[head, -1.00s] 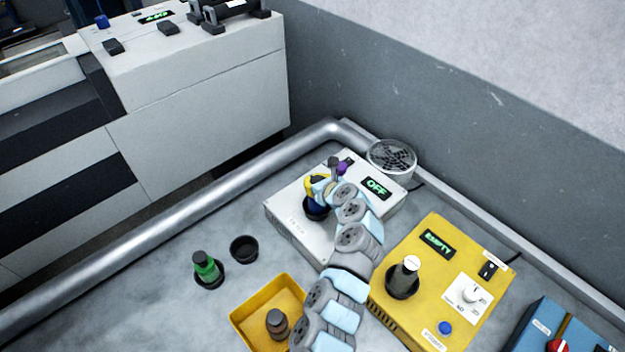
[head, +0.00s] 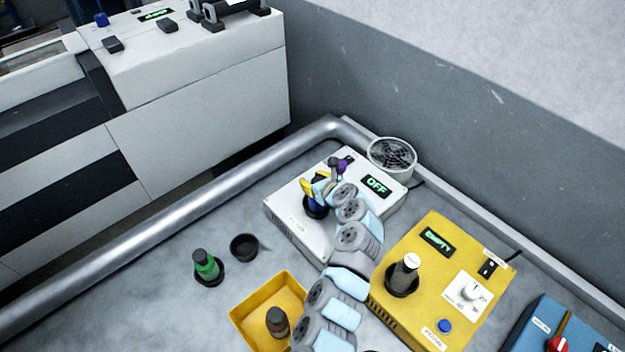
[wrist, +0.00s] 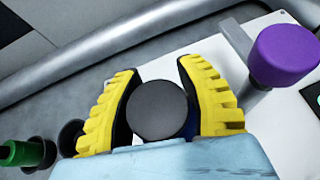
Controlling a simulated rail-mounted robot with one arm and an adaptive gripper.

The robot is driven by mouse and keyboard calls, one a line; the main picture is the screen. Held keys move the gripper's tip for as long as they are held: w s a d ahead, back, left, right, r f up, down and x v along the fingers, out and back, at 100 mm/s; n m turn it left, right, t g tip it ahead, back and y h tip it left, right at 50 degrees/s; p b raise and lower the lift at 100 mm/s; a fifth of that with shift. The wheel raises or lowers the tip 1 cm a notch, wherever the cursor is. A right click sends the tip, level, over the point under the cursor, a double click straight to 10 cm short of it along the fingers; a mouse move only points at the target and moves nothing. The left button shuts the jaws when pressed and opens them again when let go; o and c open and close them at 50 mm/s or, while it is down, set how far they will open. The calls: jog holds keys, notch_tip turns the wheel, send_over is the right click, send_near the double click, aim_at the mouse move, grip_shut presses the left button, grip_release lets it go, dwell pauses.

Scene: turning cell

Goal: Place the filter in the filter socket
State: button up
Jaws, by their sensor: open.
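A blue cylinder with a dark round top, apparently the filter (head: 316,210), stands in a dark round socket on the white box (head: 285,222). The socket is mostly hidden by the cylinder and my gripper, so I cannot tell how deep it sits. My gripper (head: 318,188) is over it, with yellow fingers spread on both sides. In the wrist view my gripper (wrist: 163,105) is open around the filter's dark top (wrist: 157,110), with a gap at least on the right. A purple-knobbed lever (wrist: 283,57) rises beside the right finger.
The white box's display (head: 376,186) reads OFF. An empty black holder (head: 244,248) and a green bottle (head: 207,266) in a holder stand left. A yellow tray (head: 250,335) holds a dark cylinder (head: 277,321). A yellow machine (head: 440,275) stands right, a round fan (head: 392,156) behind.

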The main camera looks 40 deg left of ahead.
jog(key=shift+d+r, duration=0.3)
jog(key=shift+d, duration=0.1)
jog(key=s+d, duration=0.3)
jog(key=d, duration=0.8)
jog(key=shift+s+d, duration=0.35)
